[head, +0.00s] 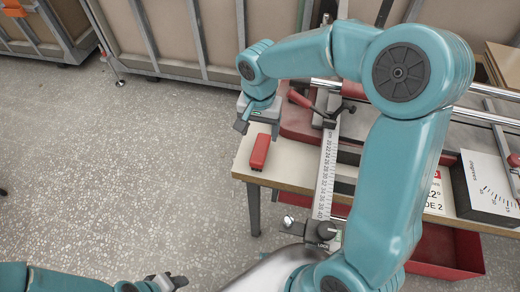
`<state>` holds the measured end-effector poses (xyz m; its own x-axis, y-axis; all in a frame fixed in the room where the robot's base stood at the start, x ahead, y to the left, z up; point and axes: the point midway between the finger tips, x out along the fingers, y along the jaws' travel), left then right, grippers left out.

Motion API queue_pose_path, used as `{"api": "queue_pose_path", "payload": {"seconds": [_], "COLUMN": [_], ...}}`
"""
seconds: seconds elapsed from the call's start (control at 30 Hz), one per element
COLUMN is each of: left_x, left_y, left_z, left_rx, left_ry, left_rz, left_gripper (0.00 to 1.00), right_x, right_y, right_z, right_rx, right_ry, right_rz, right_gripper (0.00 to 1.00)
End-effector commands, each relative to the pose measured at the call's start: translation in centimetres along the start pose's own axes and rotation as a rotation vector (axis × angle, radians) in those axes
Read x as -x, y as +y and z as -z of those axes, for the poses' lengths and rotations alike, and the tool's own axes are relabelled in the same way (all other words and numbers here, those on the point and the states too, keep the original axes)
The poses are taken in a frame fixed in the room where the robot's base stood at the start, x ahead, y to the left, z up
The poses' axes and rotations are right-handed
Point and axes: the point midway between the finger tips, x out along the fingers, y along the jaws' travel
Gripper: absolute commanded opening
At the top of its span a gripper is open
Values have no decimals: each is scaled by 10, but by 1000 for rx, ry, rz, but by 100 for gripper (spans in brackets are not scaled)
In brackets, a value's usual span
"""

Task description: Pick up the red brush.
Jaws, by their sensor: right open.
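The red brush (260,152) is a small red block-like piece lying near the left end of the light worktop (294,168), close to its left edge. My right gripper (258,127) is open, with its fingers pointing down, just beyond the far end of the brush. Nothing shows between its fingers; whether they touch the worktop I cannot tell. My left gripper (171,281) is low at the bottom edge of the view, away from the worktop, and its jaws are too small to judge.
A ruler (327,165) with a clamp runs along the worktop right of the brush. A red-handled lever (302,100) lies beyond it. My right arm hides much of the bench. A red bin (445,250) is below. Large framed crates (180,35) stand behind. The speckled floor (110,170) at left is clear.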

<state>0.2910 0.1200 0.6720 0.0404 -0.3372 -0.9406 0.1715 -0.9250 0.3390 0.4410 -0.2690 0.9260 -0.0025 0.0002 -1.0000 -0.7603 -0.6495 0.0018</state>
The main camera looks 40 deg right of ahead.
Motion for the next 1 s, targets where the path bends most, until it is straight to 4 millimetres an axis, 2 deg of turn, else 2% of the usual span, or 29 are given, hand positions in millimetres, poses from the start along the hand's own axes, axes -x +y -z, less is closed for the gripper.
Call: {"api": "queue_pose_path", "payload": {"seconds": [0.1,0.37,0.6,0.9,0.93,1.0], "left_x": [-1,0,3,3,3,3], "left_y": [0,0,1,1,1,1], "left_z": [0,0,0,0,0,0], "left_rx": [0,0,0,0,0,0], "left_ry": [0,0,0,0,0,0], "left_rz": [0,0,0,0,0,0], "left_gripper": [43,43,43,43,43,43], "right_x": [-23,-45,-82,-89,-89,-89], "right_y": [0,0,2,1,1,1], "right_z": [0,0,-1,-1,-1,-1], "right_rx": [0,0,0,0,0,0], "right_ry": [-2,-1,-2,0,0,0], "right_rz": [-3,-2,-2,1,1,1], "right_gripper": [72,72,72,72,66,43]}}
